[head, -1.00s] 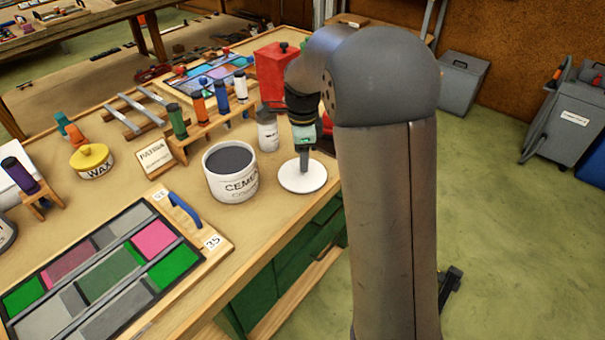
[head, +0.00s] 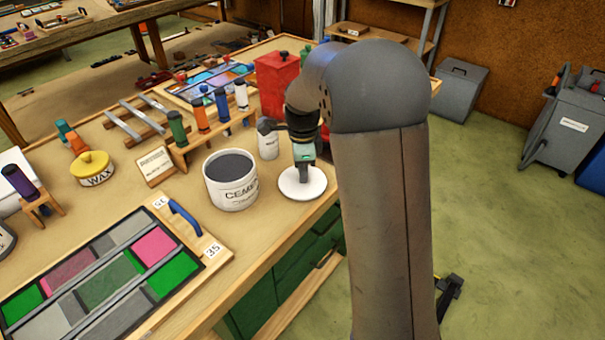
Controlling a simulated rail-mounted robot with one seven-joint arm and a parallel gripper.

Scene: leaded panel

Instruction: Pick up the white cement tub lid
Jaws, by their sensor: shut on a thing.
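The white cement tub lid (head: 291,187) is a round white disc at the right edge of the workbench. My gripper (head: 303,172) points down over its middle and is shut on it; the fingertips and the grip point are small and partly hidden. I cannot tell whether the lid touches the bench or is just above it. The white cement tub (head: 231,189) stands open just left of the lid, with dark grey content showing.
A rack with coloured bottles (head: 205,134) and a white bottle (head: 268,143) stand behind the tub. A red canister (head: 276,85) is behind my gripper. A leaded glass panel (head: 100,275) lies front left, and a yellow-lidded wax tin (head: 92,168) stands left.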

